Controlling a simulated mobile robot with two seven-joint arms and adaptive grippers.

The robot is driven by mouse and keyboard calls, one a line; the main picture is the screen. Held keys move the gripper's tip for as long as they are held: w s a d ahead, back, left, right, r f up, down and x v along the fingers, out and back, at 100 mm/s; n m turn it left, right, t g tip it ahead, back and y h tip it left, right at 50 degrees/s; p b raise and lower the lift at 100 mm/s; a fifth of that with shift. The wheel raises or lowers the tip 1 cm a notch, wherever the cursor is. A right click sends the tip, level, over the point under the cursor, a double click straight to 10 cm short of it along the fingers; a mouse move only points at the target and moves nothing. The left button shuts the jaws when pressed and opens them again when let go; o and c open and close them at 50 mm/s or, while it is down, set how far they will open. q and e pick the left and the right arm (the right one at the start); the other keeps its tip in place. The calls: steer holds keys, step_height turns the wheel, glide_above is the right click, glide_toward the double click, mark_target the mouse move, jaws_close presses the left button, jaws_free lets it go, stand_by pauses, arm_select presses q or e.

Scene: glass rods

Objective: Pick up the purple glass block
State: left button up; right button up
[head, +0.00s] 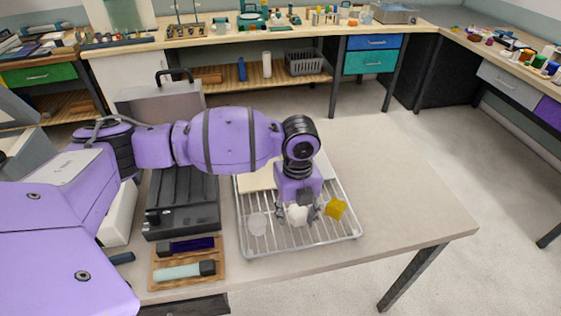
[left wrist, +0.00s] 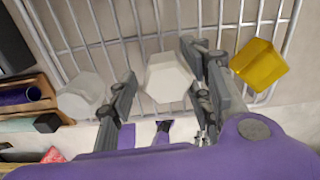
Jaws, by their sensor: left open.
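My left gripper (head: 299,211) is open over the wire rack (head: 345,236). A white faceted block (left wrist: 168,78) shows between its fingers in the left wrist view; the head view shows this white block (head: 297,215) too. I cannot tell whether the fingers touch it. A yellow block (head: 336,207) sits on the rack just right of the gripper, and a pale translucent block (head: 257,224) sits to the left. The only purple piece I see is a dark purple rod-like one (head: 190,245) with a black end, on the wooden tray (head: 216,257). My right gripper is not in view.
A pale teal piece with a dark end (head: 180,272) lies on the wooden tray in front of the purple one. A dark grey case (head: 183,205) stands left of the rack. The table (head: 400,190) is clear to the right. A cluttered workbench runs along the back.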

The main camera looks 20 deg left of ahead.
arm_select(q)
steer(key=shift+w+r, duration=0.1)
steer(key=c, duration=1.1)
jaws_close()
steer(key=shift+r, duration=0.15)
